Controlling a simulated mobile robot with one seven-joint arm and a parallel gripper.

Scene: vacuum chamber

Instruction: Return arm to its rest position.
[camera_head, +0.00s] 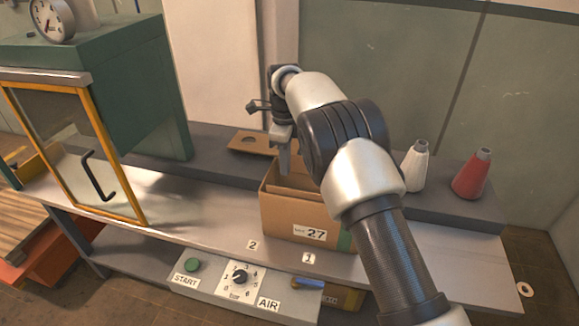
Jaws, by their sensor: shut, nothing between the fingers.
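My arm reaches up from the lower right over the bench, bent at its elbow. My gripper (284,160) points down above the back left part of an open cardboard box (280,218) labelled 27. It is shut and holds nothing. My arm hides the right part of the box. Whether the fingertips are inside the box opening or just behind it, I cannot tell.
A green chamber (150,90) with a yellow-framed glass door (75,150) stands at the left; a gauge (52,20) tops it. A white cone (415,168) and a red cone (471,175) stand on the back ledge. A control panel (238,280) fronts the bench.

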